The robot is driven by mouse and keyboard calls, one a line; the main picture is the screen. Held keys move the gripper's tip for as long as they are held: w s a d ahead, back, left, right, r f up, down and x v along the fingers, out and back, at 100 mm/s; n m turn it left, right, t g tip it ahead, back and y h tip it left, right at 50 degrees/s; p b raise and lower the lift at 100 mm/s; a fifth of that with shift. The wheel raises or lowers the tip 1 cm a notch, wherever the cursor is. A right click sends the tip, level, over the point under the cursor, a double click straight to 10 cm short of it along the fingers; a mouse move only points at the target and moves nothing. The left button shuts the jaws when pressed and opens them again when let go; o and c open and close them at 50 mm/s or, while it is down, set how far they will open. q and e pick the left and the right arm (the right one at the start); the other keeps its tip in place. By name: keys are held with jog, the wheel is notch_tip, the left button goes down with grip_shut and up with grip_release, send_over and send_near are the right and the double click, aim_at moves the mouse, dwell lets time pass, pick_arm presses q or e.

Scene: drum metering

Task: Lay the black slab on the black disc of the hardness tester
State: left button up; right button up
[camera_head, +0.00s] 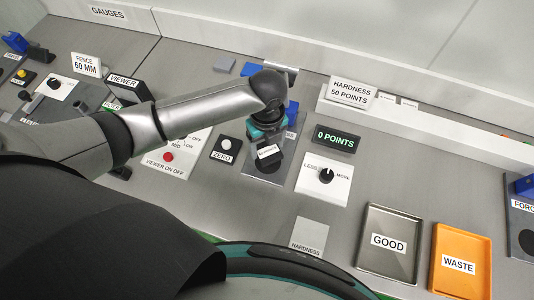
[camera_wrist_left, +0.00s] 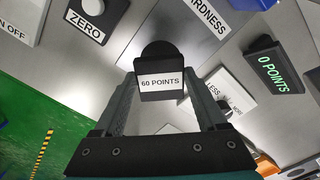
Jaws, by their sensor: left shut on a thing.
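The black slab, marked 60 POINTS (camera_wrist_left: 160,90), is between the fingertips of my left gripper (camera_wrist_left: 162,88), which is shut on it. In the head view my left gripper (camera_head: 268,135) is over the plate of the hardness tester (camera_head: 256,176), with the slab's white label (camera_head: 268,152) showing below it. The black disc (camera_wrist_left: 158,49) shows as a rounded dark shape just behind the slab in the wrist view, partly hidden by it. I cannot tell whether slab and disc touch. My right gripper is not in view.
A display reading 0 POINTS (camera_head: 336,138) and a LESS/MORE dial (camera_head: 326,175) are right of the tester. The ZERO button (camera_head: 226,145) is left. A GOOD tray (camera_head: 366,246) and an orange WASTE tray (camera_head: 437,268) stand at lower right.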

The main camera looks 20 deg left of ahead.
aim_at(267, 155)
pick_arm(q)
jog(key=shift+f+b, duration=0.35)
jog(key=shift+f, duration=2.2)
jog(key=shift+f, duration=0.15)
jog(key=o, duration=1.3)
notch_tip(267, 155, up, 12)
jog(key=shift+r+p, duration=0.2)
jog(key=shift+p, duration=0.7)
